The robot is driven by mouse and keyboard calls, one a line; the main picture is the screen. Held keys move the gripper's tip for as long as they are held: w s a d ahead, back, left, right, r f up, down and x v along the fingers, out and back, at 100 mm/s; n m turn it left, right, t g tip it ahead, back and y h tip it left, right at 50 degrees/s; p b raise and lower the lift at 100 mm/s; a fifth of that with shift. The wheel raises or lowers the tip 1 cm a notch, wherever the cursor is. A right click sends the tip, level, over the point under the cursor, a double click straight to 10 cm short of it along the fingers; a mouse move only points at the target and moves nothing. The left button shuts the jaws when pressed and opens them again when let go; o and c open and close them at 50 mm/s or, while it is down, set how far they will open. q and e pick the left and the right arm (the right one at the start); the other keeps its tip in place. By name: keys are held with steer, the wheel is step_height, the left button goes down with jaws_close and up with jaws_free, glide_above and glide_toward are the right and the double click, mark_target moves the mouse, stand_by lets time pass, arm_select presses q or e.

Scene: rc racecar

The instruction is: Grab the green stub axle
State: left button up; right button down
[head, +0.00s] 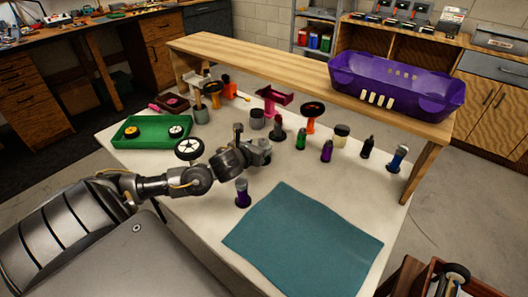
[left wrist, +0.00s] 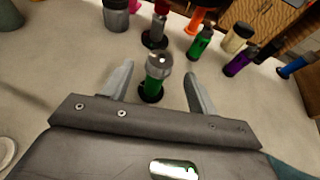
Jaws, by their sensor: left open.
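The green stub axle (left wrist: 154,84) stands upright in the left wrist view, with a rounded silver top and a dark round base. My left gripper (left wrist: 158,74) is open, with one finger on each side of the axle and a visible gap on both sides. In the head view my left gripper (head: 262,150) is over the middle of the white table, and I cannot make out the axle there; the gripper seems to hide it. My right gripper is in neither view.
Behind the gripper stand a grey cup (head: 257,119), a red-and-grey piece (head: 276,130), a green bottle (head: 301,139) and a purple bottle (head: 327,151). A purple stub axle (head: 243,193) stands nearer. A teal mat (head: 305,242) lies front right, bare. A green tray (head: 150,141) is at left.

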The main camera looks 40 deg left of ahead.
mark_target(263, 142)
arm_select(q)
steer(key=shift+w, duration=0.15)
steer(key=shift+w+a+p, duration=0.15)
steer(key=shift+w+p, duration=0.15)
steer(key=shift+w, duration=0.05)
steer(key=p+x, duration=0.1)
steer(key=x, duration=0.2)
steer(key=shift+w+f, duration=0.1)
steer(key=shift+w, duration=0.2)
steer(key=shift+w+a+f, duration=0.1)
steer(key=shift+w+f, duration=0.05)
steer(key=shift+w, duration=0.1)
steer(key=shift+f, duration=0.1)
jaws_close()
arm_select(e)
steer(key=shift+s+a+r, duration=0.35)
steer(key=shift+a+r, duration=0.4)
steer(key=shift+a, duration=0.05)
